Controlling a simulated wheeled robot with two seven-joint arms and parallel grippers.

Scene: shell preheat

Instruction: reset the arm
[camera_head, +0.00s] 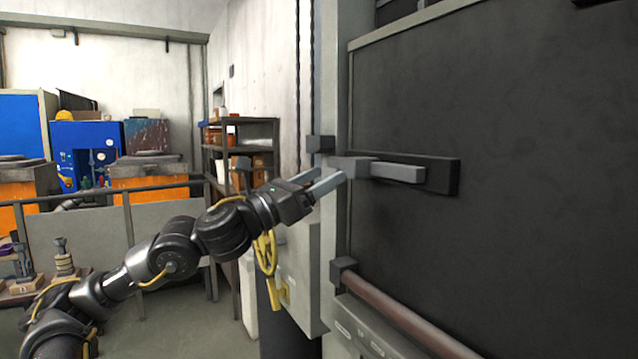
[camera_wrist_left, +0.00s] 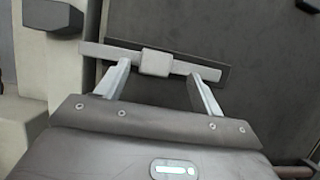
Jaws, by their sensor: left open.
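My left gripper (camera_head: 328,178) reaches in from the left, its two light grey fingers pointing at a latch on the dark door (camera_head: 530,120). The latch has a grey bar (camera_head: 400,173) on a dark plate and a block (camera_head: 352,166) at its left end. In the left wrist view, the fingers of my left gripper (camera_wrist_left: 160,72) stand apart with nothing held between them. The latch block (camera_wrist_left: 156,62) shows between the fingertips, and the bar (camera_wrist_left: 95,50) runs across behind them. I cannot tell whether a fingertip touches the bar. My right gripper is not in view.
A reddish-brown rail (camera_head: 400,318) runs along the door's lower part. A dark block (camera_head: 320,144) sticks out beside the latch. A shelf (camera_head: 240,150) with boxes, a railing (camera_head: 130,225) and orange-and-blue machines stand further left. Open floor shows at the lower left.

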